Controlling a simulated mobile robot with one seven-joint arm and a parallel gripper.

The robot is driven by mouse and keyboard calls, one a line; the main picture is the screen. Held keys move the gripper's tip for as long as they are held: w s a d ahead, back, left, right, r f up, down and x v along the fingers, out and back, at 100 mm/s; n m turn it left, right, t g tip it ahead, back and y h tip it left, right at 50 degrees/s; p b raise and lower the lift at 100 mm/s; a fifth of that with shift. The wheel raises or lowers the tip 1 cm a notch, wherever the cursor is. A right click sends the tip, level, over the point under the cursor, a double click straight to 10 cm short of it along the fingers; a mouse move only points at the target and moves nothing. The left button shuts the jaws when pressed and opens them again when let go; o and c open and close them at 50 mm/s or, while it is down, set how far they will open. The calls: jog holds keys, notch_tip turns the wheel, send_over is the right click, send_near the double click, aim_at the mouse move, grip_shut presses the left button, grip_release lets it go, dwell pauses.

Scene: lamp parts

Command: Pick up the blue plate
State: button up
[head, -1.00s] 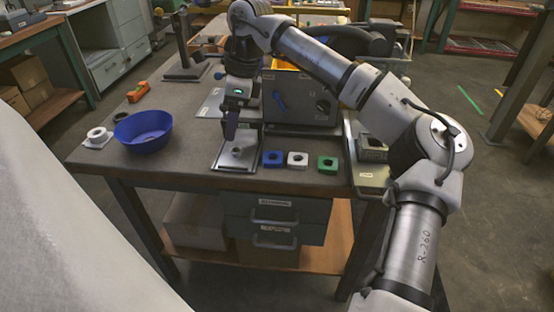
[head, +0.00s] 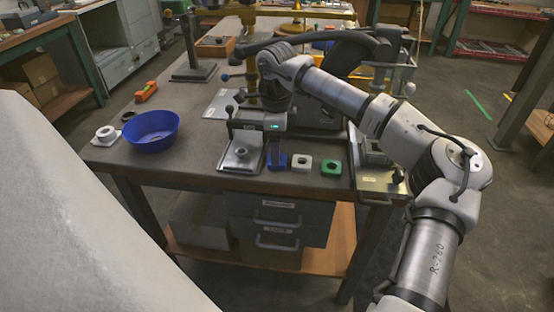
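The small blue plate (head: 282,164) lies near the front edge of the workbench, at the left end of a row with a white plate (head: 301,165) and a green plate (head: 331,167). My gripper (head: 277,154) points down right at the blue plate, and its dark fingers cover part of it. I cannot tell from this view whether the fingers are open or shut, or whether they touch the plate.
A silver fixture (head: 240,154) with a round hub stands just left of the blue plate. A blue bowl (head: 151,131) and a white ring-shaped part (head: 106,134) are at the left. A dark machine box stands behind my gripper.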

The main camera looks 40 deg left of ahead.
jog(key=shift+s+a+f, duration=0.1)
jog(key=shift+a+f, duration=0.05)
jog(key=shift+f, duration=1.6)
jog(key=c, duration=1.1)
jog(key=shift+r, duration=0.1)
